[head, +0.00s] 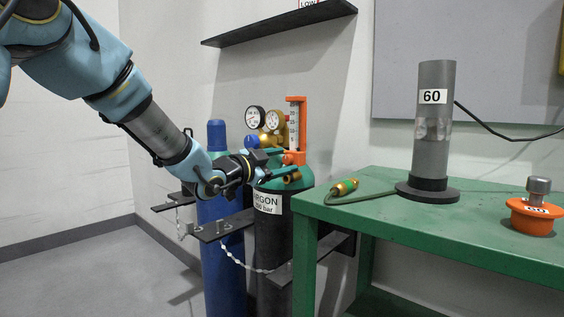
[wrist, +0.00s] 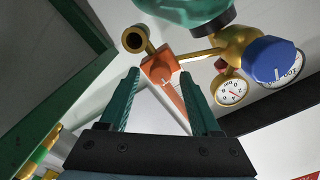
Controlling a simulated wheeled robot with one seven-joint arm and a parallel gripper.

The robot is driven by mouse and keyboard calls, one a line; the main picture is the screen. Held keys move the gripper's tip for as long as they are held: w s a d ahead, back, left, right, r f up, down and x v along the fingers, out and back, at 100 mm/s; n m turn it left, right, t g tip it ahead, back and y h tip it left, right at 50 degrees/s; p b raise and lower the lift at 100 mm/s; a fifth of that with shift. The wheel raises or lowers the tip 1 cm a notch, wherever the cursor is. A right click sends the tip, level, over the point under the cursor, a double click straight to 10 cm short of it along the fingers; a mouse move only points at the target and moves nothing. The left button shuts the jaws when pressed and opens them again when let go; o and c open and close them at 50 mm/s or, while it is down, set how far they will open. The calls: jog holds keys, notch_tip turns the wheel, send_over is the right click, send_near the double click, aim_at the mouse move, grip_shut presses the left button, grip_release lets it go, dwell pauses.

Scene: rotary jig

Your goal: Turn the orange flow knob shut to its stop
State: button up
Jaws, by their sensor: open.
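The orange flow knob (head: 292,158) is at the foot of the orange-framed flow meter (head: 297,126) on the argon cylinder (head: 274,235). In the wrist view the orange knob (wrist: 160,70) lies ahead, between the lines of the two teal fingers. My gripper (head: 288,163) is at the knob in the head view; it also shows in the wrist view (wrist: 160,76), open, with a fingertip on each side of the knob. I cannot tell whether either finger touches it. The fingers partly hide the knob in the head view.
Two gauges (head: 265,119) and a blue regulator knob (wrist: 273,60) sit close beside the flow meter. A blue cylinder (head: 222,245) stands to the left. The green bench (head: 420,222) is close on the right, with a brass-ended hose fitting (head: 344,187) on it.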

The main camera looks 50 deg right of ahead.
jog(key=a, duration=1)
jog(key=shift+w+a, duration=0.3)
jog(key=w+a+f+n+t+y, duration=0.3)
jog(key=w+a+f+n+t, duration=0.1)
jog(key=w+a, duration=0.25)
jog(key=w+a+f+n+t+y, duration=0.2)
jog(key=w+a+f+n+t, duration=0.15)
jog(key=w+a, duration=0.35)
jog(key=w+a+f+n+t+y, duration=0.1)
jog(key=w+a+f+n+y, duration=0.25)
jog(key=a, duration=0.35)
jog(key=w+a+f+n+y, duration=0.3)
jog(key=w+a, duration=0.1)
jog(key=a, duration=0.4)
jog(key=s+a+f+n+g+y, duration=0.1)
jog(key=a+f+n+y, duration=0.15)
jog(key=a, duration=0.55)
jog(key=s+a+f+n+g+y, duration=0.1)
jog(key=s+a+f+n+y, duration=0.15)
jog(key=a, duration=0.45)
jog(key=s+a+f+n+g+y, duration=0.1)
jog(key=s+a+f+n+g, duration=0.25)
jog(key=s+a+n, duration=0.5)
notch_tip(320, 180, up, 25)
jog(key=a+m+p, duration=0.2)
jog(key=p, duration=2.2)
jog(key=shift+s, duration=0.35)
